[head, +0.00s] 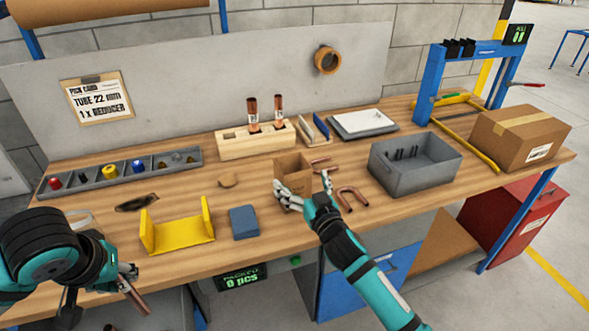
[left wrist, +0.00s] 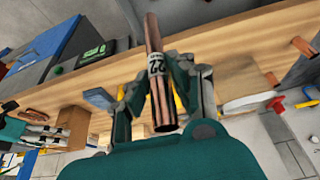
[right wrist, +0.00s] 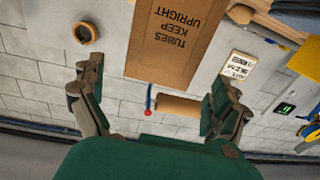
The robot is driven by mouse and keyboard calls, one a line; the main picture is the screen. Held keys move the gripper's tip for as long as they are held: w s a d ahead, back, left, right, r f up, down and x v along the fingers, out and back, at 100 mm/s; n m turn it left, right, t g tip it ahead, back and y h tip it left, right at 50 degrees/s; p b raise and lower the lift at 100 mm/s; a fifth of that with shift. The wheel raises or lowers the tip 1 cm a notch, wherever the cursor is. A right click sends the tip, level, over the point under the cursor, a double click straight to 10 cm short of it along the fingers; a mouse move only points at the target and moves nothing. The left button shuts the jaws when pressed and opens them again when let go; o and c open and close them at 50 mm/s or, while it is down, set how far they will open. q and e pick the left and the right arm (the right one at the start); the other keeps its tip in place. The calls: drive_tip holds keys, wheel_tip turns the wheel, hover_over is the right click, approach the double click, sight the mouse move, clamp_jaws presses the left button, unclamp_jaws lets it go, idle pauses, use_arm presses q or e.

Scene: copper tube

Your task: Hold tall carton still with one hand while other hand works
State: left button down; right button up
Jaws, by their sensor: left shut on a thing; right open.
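The tall carton (head: 292,168) is brown cardboard and stands upright on the bench, near its middle. In the right wrist view its printed face (right wrist: 172,45) reads "TUBES KEEP UPRIGHT". My right gripper (head: 306,190) is open in front of the carton, its fingers spread wider than the carton; I cannot tell whether they touch it. My left gripper (head: 130,281) is shut on a copper tube (left wrist: 155,62) marked 22, off the front edge of the bench at left. Two more copper tubes (head: 252,112) stand in a wooden block (head: 255,142).
Copper bends (head: 352,197) lie right of the carton. A grey bin (head: 418,170), a yellow cradle (head: 180,238), a blue block (head: 243,222) and a parts tray (head: 122,174) stand on the bench. A closed box (head: 518,135) is at far right. The front left strip is clear.

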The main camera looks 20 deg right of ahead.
sight(287, 160)
drive_tip(key=w, duration=0.6)
drive_tip(key=shift+w+a, duration=0.25)
drive_tip(key=shift+a, duration=0.05)
drive_tip(key=shift+f, duration=0.1)
drive_tip(key=c, duration=1)
drive_tip(key=shift+c, duration=0.2)
drive_tip(key=o, duration=1)
drive_tip(key=shift+o, duration=0.2)
drive_tip(key=s+d, duration=0.1)
drive_tip(key=s, duration=1.1)
